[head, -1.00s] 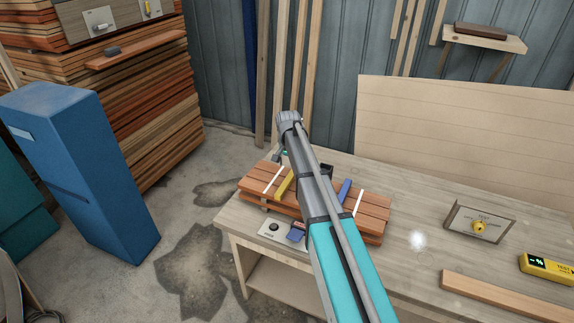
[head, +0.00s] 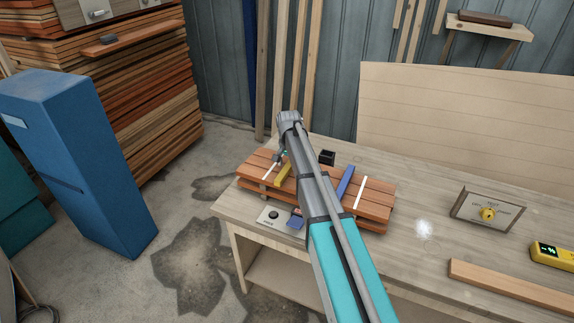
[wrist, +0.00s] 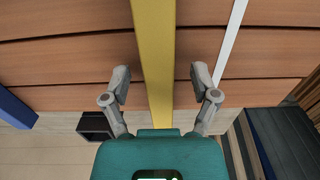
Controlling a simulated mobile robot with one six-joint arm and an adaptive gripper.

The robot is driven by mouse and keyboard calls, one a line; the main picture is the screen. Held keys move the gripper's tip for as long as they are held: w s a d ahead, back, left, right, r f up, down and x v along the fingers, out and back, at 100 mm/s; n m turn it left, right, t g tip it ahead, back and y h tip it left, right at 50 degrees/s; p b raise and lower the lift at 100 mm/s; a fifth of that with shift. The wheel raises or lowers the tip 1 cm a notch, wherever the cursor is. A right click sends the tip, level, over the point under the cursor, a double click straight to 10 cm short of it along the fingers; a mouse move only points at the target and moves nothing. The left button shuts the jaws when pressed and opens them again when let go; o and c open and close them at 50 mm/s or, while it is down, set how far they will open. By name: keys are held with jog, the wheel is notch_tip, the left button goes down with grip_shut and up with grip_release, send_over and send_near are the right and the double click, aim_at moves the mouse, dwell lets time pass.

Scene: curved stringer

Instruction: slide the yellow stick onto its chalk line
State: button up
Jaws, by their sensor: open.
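The yellow stick (head: 283,175) lies across reddish-brown slats (head: 316,187) on the workbench. Its chalk line (head: 271,166) is a white stripe just left of it in the head view. In the wrist view the yellow stick (wrist: 154,60) runs between the fingers of my gripper (wrist: 160,72), and the white line (wrist: 230,40) lies to its right, apart from it. My gripper is open, with a finger on each side of the stick and a visible gap on both sides. In the head view my arm partly hides the slats.
A blue stick (head: 346,180) and a second white line (head: 361,192) lie farther right on the slats. A small black box (head: 327,157) stands behind them. A button panel (head: 273,216) is in front.

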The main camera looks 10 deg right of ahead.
aim_at(274, 165)
jog(key=shift+f, duration=0.2)
grip_shut()
dwell(0.5)
jog(key=shift+w+a, duration=0.9)
jog(key=shift+a, duration=0.35)
jog(key=shift+w+a, duration=0.9)
jog(key=shift+a, duration=0.3)
grip_release()
